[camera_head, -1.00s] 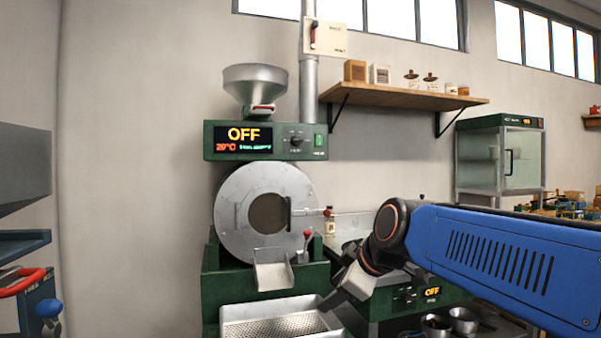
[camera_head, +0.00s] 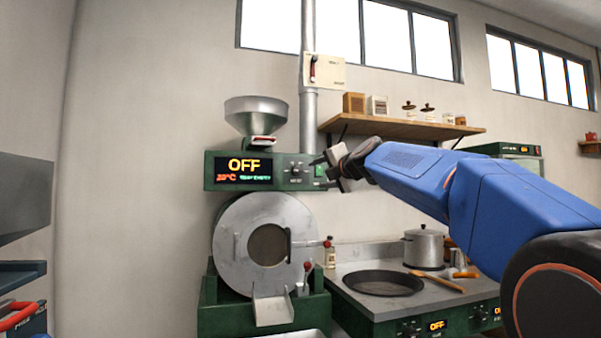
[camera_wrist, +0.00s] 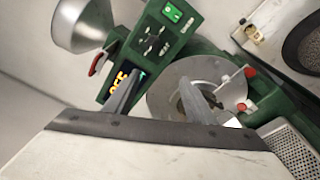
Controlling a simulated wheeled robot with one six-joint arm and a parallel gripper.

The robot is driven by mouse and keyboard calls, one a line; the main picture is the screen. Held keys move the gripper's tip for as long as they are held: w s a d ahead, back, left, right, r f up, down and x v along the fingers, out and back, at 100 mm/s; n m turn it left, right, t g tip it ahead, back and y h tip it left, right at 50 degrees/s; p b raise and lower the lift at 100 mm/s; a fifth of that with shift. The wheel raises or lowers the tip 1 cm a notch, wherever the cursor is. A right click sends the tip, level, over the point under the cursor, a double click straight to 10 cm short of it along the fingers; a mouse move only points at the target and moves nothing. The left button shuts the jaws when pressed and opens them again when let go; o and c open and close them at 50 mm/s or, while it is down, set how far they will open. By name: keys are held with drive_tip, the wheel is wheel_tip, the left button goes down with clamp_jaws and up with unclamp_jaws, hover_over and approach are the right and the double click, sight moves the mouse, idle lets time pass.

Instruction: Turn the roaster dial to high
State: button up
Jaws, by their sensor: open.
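The green roaster (camera_head: 210,312) stands against the wall with its round drum door facing out. Its control panel (camera_head: 208,172) carries a screen (camera_head: 243,171) reading OFF in orange, with small red and green text below. The dial (camera_head: 296,168) is on the panel right of the screen; its exact pointing is too small to read. My gripper (camera_head: 318,172) is open and empty in front of the panel's right end, close to the dial's right. In the wrist view the two fingers (camera_wrist: 161,79) are spread, with the panel (camera_wrist: 182,38) and its tilted dial area ahead.
A metal hopper (camera_head: 256,112) sits above the panel. A wall shelf (camera_head: 400,128) with jars is above my arm. A stove counter (camera_head: 360,308) with a pan (camera_head: 383,283) and a pot (camera_head: 424,248) stands to the right. The wall left of the roaster is clear.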

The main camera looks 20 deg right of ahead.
wheel_tip(320, 180, up, 2)
drive_tip(key=w+d+n, duration=0.1)
drive_tip(key=w, duration=0.1)
approach(300, 170)
drive_tip(key=shift+t, duration=0.3)
drive_tip(key=w, duration=0.3)
drive_tip(key=w+a, duration=0.1)
drive_tip(key=w, duration=0.5)
drive_tip(key=shift+w+a+f, duration=0.15)
drive_tip(key=shift+a+f, duration=0.05)
drive_tip(key=shift+f, duration=0.1)
drive_tip(key=c, duration=1)
